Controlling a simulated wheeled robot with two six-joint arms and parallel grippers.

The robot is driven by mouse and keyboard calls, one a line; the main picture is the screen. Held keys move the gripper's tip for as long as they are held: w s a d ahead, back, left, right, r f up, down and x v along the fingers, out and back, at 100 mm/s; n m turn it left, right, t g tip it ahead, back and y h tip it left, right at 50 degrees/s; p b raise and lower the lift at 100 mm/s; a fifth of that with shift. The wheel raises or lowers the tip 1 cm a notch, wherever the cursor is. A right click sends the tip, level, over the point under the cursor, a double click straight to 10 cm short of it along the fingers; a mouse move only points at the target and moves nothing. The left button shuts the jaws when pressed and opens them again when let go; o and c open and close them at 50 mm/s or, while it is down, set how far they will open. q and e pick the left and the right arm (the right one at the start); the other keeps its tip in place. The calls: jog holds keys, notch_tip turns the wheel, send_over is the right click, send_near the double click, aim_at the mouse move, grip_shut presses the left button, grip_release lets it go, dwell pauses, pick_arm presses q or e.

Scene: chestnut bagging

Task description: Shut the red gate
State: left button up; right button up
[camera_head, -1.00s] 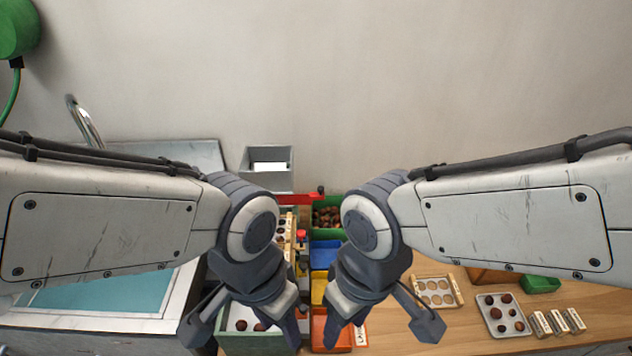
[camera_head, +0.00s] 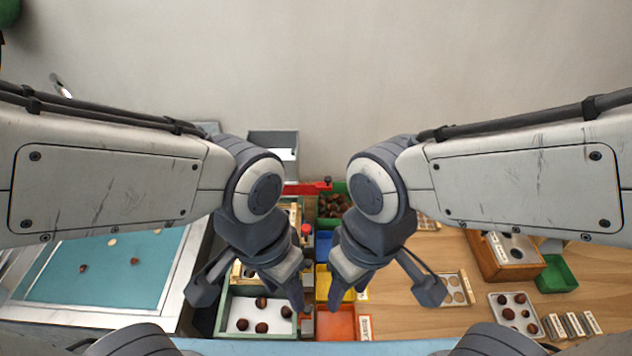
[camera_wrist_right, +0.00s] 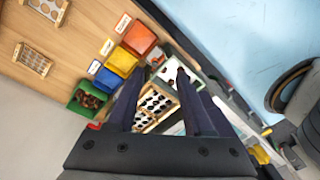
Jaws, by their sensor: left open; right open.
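The red gate (camera_head: 305,188) shows as a red bar with a dark knob at its right end, in front of a grey bin at the back. Part of it is hidden behind my left arm. A small red piece (camera_wrist_right: 94,126), perhaps its end, shows in the right wrist view. My left gripper (camera_head: 296,292) is open over the front of the sorting station, nearer to me than the gate. My right gripper (camera_head: 338,290) is open over the coloured bins, also well short of the gate. Its two fingers frame a holed board in the right wrist view (camera_wrist_right: 162,74). Neither touches the gate.
A green bin of chestnuts (camera_head: 333,207) stands right of the gate, with blue, yellow and orange-red bins (camera_head: 335,324) in front. A white-floored tray (camera_head: 240,325) holds several chestnuts. A teal sink-like surface (camera_head: 80,285) lies left; trays and boxes stand right.

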jog(key=w, duration=0.1)
jog(key=w+f+m+b, duration=0.1)
jog(key=w+b, duration=0.1)
jog(key=shift+w+a+f+m+t+y, duration=0.2)
jog(key=shift+w+a+m+t+y, duration=0.1)
jog(key=shift+a+y, duration=0.1)
grip_shut()
jog(key=w+d+f+m+t+b, duration=0.1)
jog(key=w+d+m+t+b, duration=0.15)
jog(key=w, duration=0.55)
jog(key=w+d+f+m+t+b, duration=0.1)
jog(key=w+d+m+b, duration=0.25)
jog(key=w, duration=0.55)
jog(key=w+d+f+m+t+b, duration=0.1)
jog(key=w+d+m+t+b, duration=0.2)
jog(key=w, duration=0.5)
jog(key=w+a+f+m+p, duration=0.1)
jog(key=w+a+f, duration=0.6)
jog(key=f, duration=0.1)
jog(key=shift+g+y, duration=0.4)
jog(key=shift+g, duration=0.05)
jog(key=shift+f, duration=0.15)
